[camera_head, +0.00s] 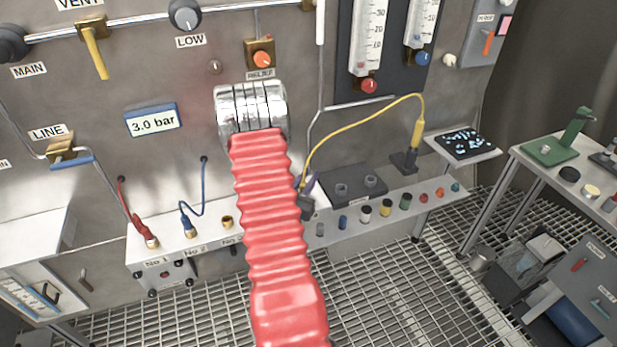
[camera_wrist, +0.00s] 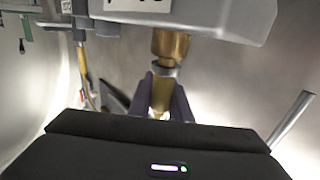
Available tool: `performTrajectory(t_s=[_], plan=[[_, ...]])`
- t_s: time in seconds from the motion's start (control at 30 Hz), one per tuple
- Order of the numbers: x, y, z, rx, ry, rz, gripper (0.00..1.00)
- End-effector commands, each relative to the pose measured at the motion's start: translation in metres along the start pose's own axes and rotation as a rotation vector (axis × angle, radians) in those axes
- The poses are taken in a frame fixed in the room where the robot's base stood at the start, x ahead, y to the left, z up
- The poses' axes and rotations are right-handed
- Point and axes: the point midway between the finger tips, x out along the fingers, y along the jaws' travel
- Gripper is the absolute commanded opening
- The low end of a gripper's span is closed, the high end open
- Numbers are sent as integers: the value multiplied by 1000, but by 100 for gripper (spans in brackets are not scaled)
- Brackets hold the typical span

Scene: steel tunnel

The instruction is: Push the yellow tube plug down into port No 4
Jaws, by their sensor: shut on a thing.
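The yellow tube (camera_head: 350,126) arches from a yellow fitting at the right to a spot beside my red-sleeved arm. My gripper (camera_wrist: 163,97) has its two dark fingers shut on the yellow tube plug (camera_wrist: 160,92), seen as a brass-yellow piece between them. The plug is in line with the brass port (camera_wrist: 170,45), which sits on a grey block with an upside-down, cut-off label. A pale ring lies between them; how deep the plug sits cannot be told. In the head view my arm hides port No 4 and most of the gripper.
Red (camera_head: 138,217) and blue (camera_head: 188,212) tubes are at ports No 1 and No 2. Brass port No 3 (camera_head: 227,222) stands bare left of my arm. Several coloured caps (camera_head: 385,207) line the shelf to the right. A dark block (camera_head: 355,188) stands behind them.

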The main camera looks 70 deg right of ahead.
Motion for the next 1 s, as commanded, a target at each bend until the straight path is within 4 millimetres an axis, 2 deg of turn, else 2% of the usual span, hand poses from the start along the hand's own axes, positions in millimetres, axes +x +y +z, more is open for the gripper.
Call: performTrajectory(t_s=[0.4, 0.43, 0.7, 1.0], plan=[[0, 0, 7, 1, 0, 0, 0], [0, 0, 7, 1, 0, 0, 19], [0, 0, 7, 1, 0, 0, 38], [-1, 0, 7, 0, -1, 0, 39]])
